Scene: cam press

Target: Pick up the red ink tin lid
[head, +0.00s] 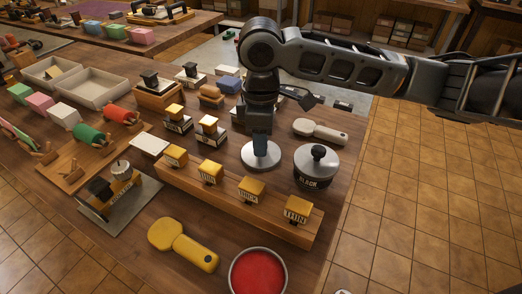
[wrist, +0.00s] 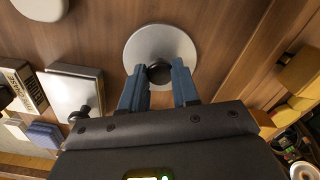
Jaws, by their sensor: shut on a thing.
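A round silver lid (head: 260,158) with a dark knob sits below my gripper (head: 260,142) in the head view. The wrist view shows the lid (wrist: 138,46) as a pale disc, with the two blue fingers of my gripper (wrist: 158,78) closed around its knob (wrist: 160,72). The fingers hide part of the knob. I cannot tell whether the lid touches the table or hangs just above it. The red ink tin (head: 258,272) stands open at the front, its red ink showing. The tin marked black (head: 316,170) has its own lid on, right of my gripper.
A wooden rack (head: 232,203) of yellow-handled stamps runs between my gripper and the red tin. A yellow paddle tool (head: 183,245) lies left of the tin. A cream paddle tool (head: 320,131) lies behind the black tin. Several stamps crowd the left; bare table lies around the red tin.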

